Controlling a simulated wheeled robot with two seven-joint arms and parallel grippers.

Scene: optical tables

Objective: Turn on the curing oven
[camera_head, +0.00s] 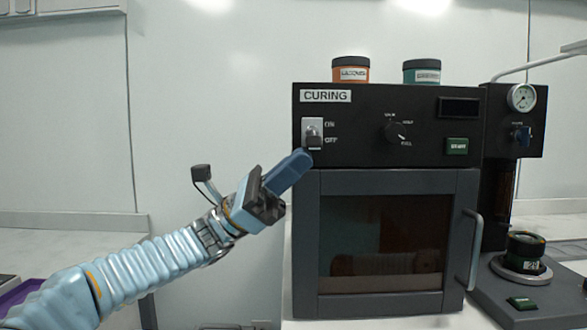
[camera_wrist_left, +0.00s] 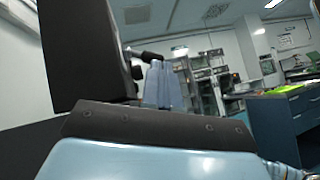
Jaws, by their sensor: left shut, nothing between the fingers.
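The curing oven (camera_head: 350,175) stands in front of me in the head view, black on top with a grey-framed glass door. Its ON/OFF switch (camera_head: 313,132) is at the upper left of the panel, under the CURING label (camera_head: 325,96). My left gripper (camera_head: 303,158) is shut and empty. Its blue fingertips are just below and left of the switch; I cannot tell whether they touch it. In the left wrist view the shut fingers (camera_wrist_left: 162,85) point up toward a dark part. My right gripper is not in view.
An orange jar (camera_head: 351,70) and a green jar (camera_head: 422,72) stand on the oven. The door handle (camera_head: 474,250) sticks out at right. A gauge device (camera_head: 522,98) stands beside the oven.

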